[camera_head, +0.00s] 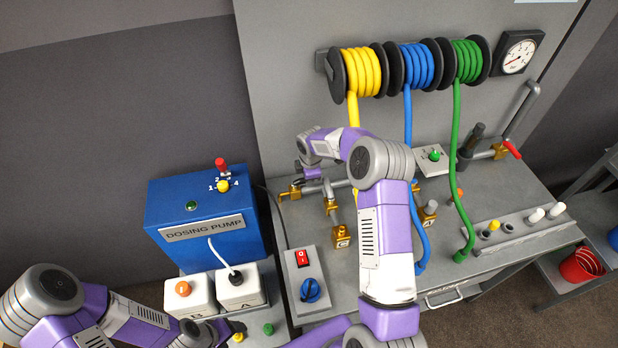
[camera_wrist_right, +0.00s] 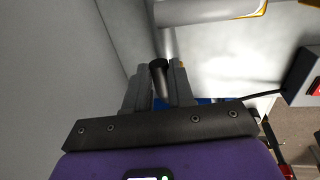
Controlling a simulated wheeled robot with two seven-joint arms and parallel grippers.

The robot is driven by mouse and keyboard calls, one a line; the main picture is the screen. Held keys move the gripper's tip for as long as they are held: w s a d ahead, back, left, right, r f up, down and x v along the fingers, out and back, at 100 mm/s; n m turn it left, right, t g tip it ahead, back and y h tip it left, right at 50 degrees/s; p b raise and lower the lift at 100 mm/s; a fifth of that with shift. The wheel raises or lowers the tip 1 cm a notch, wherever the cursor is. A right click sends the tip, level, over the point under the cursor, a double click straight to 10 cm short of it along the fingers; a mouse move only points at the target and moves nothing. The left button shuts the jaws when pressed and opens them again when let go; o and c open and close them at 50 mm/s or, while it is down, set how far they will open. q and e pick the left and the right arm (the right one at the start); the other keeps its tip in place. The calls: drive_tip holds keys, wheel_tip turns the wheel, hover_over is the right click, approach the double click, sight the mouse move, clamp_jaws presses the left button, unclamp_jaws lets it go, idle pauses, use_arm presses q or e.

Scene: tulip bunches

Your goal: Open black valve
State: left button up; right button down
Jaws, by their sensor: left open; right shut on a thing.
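My right gripper (camera_wrist_right: 160,84) is shut on a dark rod-like handle with a black round end (camera_wrist_right: 159,66), which looks like the black valve's handle. The handle stands between the two grey fingers in the right wrist view. In the head view, my right arm reaches over the bench to the pipework at the back left, and its hand hides the handle there. A pipe (camera_wrist_right: 208,10) crosses just beyond the fingers.
The blue dosing pump (camera_head: 205,215) stands at the left. A switch box (camera_head: 304,284) with a red switch and blue knob stands before the pipes. Yellow, blue (camera_head: 408,150) and green hoses (camera_head: 456,150) hang from reels. A red-handled valve (camera_head: 510,149) is at the right.

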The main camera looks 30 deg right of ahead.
drive_tip(key=shift+w+r, duration=0.1)
idle(0.4)
drive_tip(key=c, duration=1)
unclamp_jaws()
drive_tip(key=r, duration=0.2)
drive_tip(key=s+r, duration=0.1)
drive_tip(key=r, duration=0.4)
drive_tip(key=shift+s+a+r, duration=0.15)
drive_tip(key=shift+s, duration=0.1)
